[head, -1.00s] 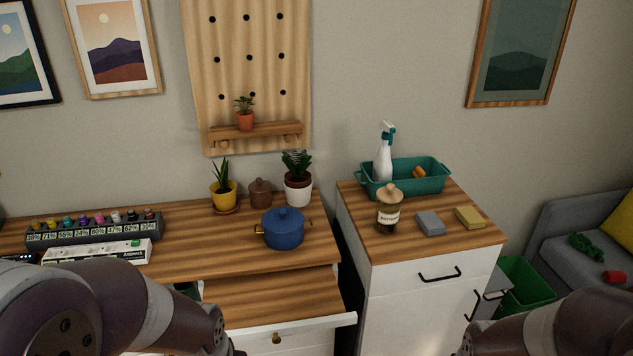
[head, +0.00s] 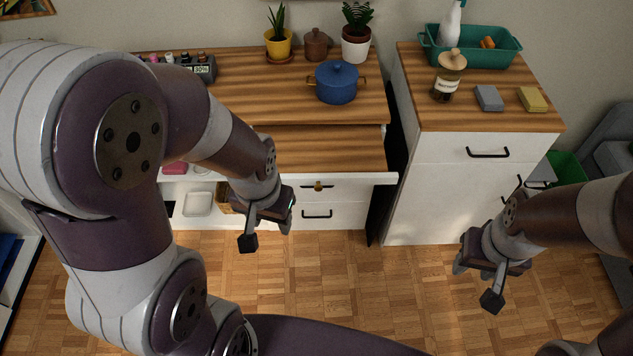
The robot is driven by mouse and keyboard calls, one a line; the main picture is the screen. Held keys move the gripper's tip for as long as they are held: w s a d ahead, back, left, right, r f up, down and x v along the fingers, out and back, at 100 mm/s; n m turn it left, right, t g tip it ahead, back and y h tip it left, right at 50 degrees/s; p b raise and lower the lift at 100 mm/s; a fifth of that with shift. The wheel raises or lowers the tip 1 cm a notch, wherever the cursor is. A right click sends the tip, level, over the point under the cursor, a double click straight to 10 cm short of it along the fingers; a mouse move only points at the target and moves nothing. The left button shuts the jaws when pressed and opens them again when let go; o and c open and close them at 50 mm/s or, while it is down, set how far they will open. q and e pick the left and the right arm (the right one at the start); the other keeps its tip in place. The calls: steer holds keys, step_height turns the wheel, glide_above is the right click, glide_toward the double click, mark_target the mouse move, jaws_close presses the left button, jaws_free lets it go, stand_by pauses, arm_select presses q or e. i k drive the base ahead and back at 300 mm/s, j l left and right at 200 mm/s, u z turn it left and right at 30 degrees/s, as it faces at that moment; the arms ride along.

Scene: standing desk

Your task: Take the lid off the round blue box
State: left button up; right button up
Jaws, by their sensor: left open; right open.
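The round blue box (head: 336,88) stands upright on the wooden desk top, near its right end. Its blue lid (head: 337,71), with a round knob, sits on top of it. Small handles stick out at its sides. My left gripper (head: 266,236) is open and empty, in front of the desk, below and left of the box. My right gripper (head: 474,284) is open and empty, over the floor in front of the white cabinet, far from the box.
Behind the box stand a yellow plant pot (head: 278,44), a brown jar (head: 316,44) and a white plant pot (head: 356,43). A pulled-out wooden surface (head: 320,150) juts out below the desk top. The cabinet (head: 440,185) on the right holds a labelled jar (head: 447,76), sponges and a teal bin (head: 480,58).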

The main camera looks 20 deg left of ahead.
mark_target(334, 74)
steer(key=i+j+z, duration=0.25)
steer(key=i, duration=0.15)
steer(key=i+j+z, duration=0.1)
steer(key=i+z, duration=0.2)
steer(key=i, duration=0.15)
steer(key=i+j+z, duration=0.25)
steer(key=i+j, duration=0.1)
steer(key=i, duration=0.05)
